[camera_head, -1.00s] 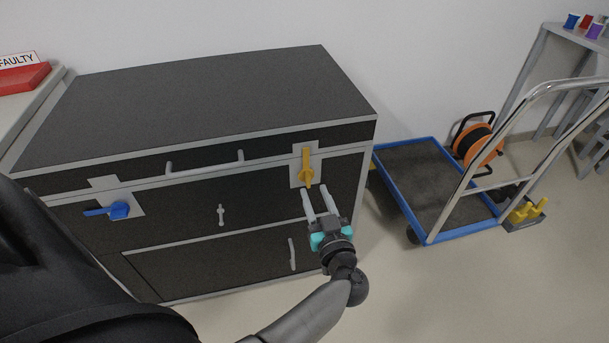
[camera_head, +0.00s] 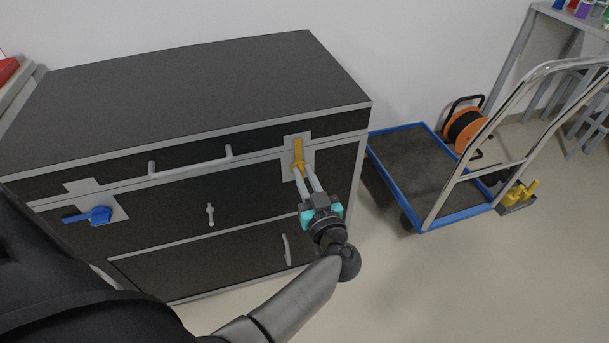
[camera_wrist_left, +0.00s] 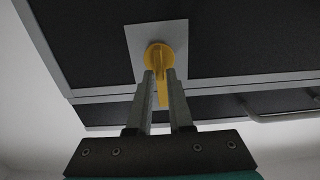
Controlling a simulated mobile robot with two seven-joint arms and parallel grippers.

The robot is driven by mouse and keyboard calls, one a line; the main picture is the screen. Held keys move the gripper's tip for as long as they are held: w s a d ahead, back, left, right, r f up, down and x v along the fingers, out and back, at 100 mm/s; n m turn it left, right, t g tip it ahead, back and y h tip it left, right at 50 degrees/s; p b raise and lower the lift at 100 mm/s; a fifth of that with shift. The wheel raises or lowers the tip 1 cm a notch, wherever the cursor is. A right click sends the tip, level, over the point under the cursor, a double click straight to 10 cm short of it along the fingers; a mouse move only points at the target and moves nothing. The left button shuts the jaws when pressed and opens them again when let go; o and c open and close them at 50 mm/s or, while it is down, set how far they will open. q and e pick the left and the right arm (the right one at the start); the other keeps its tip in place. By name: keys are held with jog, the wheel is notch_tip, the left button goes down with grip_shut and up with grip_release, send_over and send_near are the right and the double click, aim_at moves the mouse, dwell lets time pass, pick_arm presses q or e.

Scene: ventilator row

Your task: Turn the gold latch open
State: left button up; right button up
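The gold latch (camera_head: 298,152) is on a light plate at the right of the dark chest's front, across the lid seam. Its handle points upward in the head view. My left gripper (camera_head: 306,177) is just below and in front of it, with its two fingers apart and their tips close to the latch's round pivot. In the left wrist view, the latch (camera_wrist_left: 160,57) shows with its handle between the open fingers (camera_wrist_left: 162,80); I cannot tell whether they touch it. My right gripper is not in view.
A blue latch (camera_head: 98,216) sits at the chest's left, and a grey lid handle (camera_head: 190,165) between the latches. A blue-edged trolley (camera_head: 412,216) with a metal push bar stands right of the chest. An orange cable reel (camera_head: 466,128) is behind it. Open floor lies in front.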

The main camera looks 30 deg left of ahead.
pick_arm(q)
grip_shut()
dwell(1.0)
